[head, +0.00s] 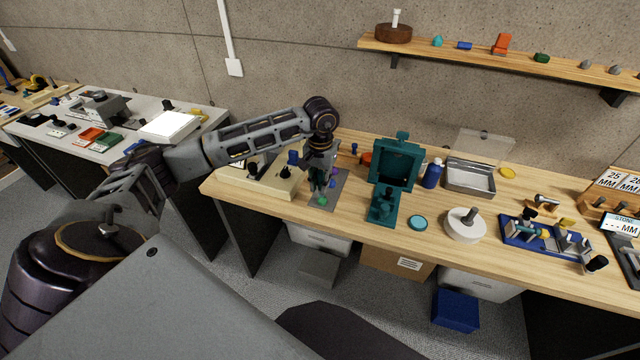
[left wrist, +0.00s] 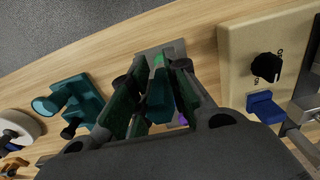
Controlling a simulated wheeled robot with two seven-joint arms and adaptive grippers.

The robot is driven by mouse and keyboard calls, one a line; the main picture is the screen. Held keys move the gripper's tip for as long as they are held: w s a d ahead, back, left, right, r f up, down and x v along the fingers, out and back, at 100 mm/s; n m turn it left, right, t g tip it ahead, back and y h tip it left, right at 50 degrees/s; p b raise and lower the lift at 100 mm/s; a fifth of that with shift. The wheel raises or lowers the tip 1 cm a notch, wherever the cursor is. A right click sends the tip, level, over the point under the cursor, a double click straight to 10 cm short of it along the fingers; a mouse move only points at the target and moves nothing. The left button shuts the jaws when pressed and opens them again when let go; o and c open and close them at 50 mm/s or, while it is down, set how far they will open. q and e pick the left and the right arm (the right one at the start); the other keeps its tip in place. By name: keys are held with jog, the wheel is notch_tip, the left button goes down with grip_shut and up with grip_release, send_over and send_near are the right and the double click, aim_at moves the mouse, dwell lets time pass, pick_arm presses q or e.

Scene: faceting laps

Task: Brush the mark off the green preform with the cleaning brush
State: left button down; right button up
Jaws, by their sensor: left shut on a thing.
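My left gripper (head: 318,188) points down over a grey mat (head: 340,178) on the wooden bench. It is shut on a dark teal piece, which looks like the cleaning brush (left wrist: 158,100), held between the fingers in the left wrist view. The green preform (head: 322,201) is at the front of the mat, just below the gripper. It also shows in the left wrist view (left wrist: 158,59), just beyond the teal piece's end. I cannot tell whether the two touch. The mark is too small to make out. My right gripper is not in view.
Purple pieces (head: 333,172) lie on the mat close to the gripper. A cream machine (head: 284,187) with a dark knob stands left of it.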

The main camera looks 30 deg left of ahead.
aim_at(320, 171)
pick_arm(q)
jog(key=shift+r+p, duration=0.5)
jog(key=shift+r, duration=0.8)
jog(key=shift+r+p, duration=0.35)
jog(key=shift+r, duration=0.7)
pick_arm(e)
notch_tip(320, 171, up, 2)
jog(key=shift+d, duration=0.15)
